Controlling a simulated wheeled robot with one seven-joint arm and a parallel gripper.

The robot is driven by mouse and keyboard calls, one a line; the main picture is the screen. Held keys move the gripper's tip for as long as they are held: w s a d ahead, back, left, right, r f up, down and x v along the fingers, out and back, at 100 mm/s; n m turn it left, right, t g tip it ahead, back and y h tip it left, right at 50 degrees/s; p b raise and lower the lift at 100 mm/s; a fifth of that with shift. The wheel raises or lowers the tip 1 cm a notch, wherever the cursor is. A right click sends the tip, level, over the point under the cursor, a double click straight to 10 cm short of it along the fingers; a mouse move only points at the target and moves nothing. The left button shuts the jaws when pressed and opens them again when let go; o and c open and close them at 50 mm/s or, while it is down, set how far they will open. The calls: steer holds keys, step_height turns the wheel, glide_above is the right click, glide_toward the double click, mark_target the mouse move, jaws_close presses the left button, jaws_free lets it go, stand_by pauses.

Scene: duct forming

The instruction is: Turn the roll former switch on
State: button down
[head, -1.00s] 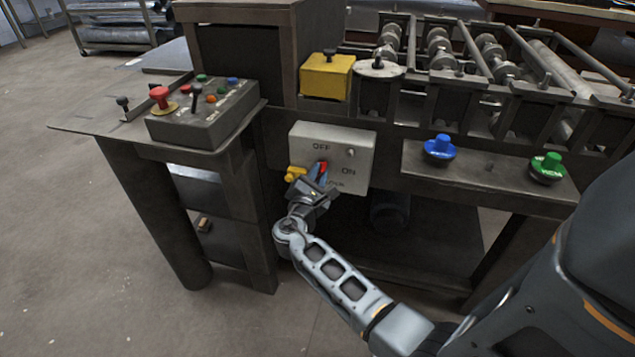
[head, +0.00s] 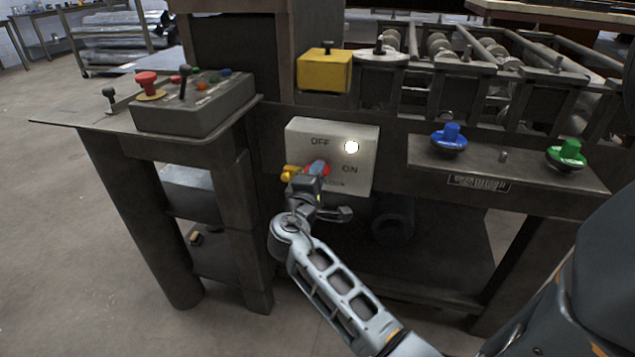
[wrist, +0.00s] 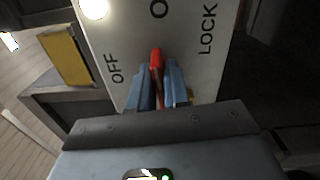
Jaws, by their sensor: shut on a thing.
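The roll former switch box (head: 297,140) is a pale panel marked OFF, ON and a third label on the front of the machine. The round lamp (head: 351,147) at its upper right is lit white; it also shows at the top left of the wrist view (wrist: 95,8). My gripper (head: 312,178) is at the panel, shut on the red switch handle (head: 319,167). In the wrist view, the red handle (wrist: 156,70) stands between my two blue fingers (wrist: 158,88). Its tip points toward the partly cut-off label starting with O; OFF is to the left, LOCK to the right.
A yellow part (head: 289,173) sticks out at the panel's left edge, close to my gripper. A control box (head: 190,110) with a red button stands on the left ledge. Blue (head: 450,138) and green (head: 567,153) knobs sit on the right shelf.

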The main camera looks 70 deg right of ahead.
steer(key=shift+f+m+b, duration=0.2)
steer(key=shift+m+b, duration=0.25)
steer(key=shift+m, duration=0.15)
steer(key=c, duration=1.2)
jaws_free()
steer(key=shift+r, duration=0.1)
steer(key=shift+s+a, duration=0.15)
steer(key=shift+a, duration=1.85)
steer(key=shift+s+a, duration=0.15)
steer(key=shift+a, duration=1.8)
